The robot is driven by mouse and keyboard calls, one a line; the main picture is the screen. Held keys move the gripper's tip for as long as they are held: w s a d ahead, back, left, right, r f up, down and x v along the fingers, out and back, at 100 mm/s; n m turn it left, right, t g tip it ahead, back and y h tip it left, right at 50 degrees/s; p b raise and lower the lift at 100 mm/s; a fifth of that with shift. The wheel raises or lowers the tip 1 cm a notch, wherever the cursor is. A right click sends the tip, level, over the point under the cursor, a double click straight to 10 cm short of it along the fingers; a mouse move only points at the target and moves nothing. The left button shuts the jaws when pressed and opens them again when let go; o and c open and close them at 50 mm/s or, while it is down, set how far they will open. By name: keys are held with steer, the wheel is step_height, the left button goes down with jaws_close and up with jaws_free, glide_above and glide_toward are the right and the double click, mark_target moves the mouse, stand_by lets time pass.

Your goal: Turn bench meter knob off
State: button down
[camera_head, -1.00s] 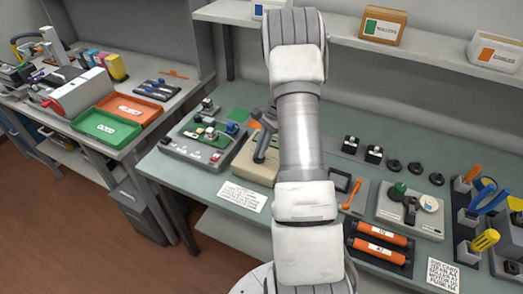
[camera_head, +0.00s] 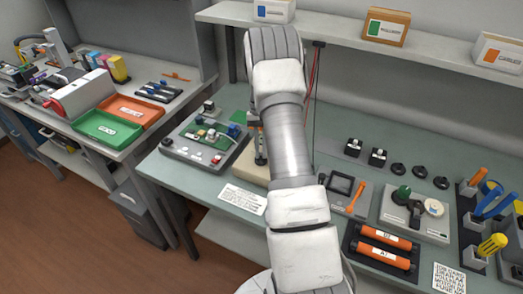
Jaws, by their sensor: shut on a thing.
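The bench meter, a beige box (camera_head: 244,168), sits on the green-grey bench; my arm covers most of it, and its knob is hidden. My gripper (camera_head: 260,158) shows only as a narrow grey and dark strip at the left edge of my arm. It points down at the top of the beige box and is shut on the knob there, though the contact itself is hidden.
A grey board with coloured parts (camera_head: 205,140) stands close on the left, with a white card (camera_head: 242,196) in front. Red and black leads (camera_head: 314,95) hang behind my arm. A dark frame (camera_head: 343,184), orange rollers (camera_head: 384,248) and a tool rack (camera_head: 470,215) lie right.

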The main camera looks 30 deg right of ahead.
steer(key=n+h, duration=0.1)
steer(key=n, duration=0.3)
steer(key=n+h, duration=0.1)
steer(key=n, duration=0.1)
steer(key=shift+w+a+n+g+h, duration=0.15)
steer(key=shift+a+n+g+h, duration=0.1)
steer(key=shift+n+g+h, duration=0.05)
stand_by(0.5)
steer(key=c, duration=0.9)
jaws_free()
steer(key=shift+r, duration=0.1)
steer(key=v, duration=1.7)
steer(key=shift+w+a+r, duration=0.1)
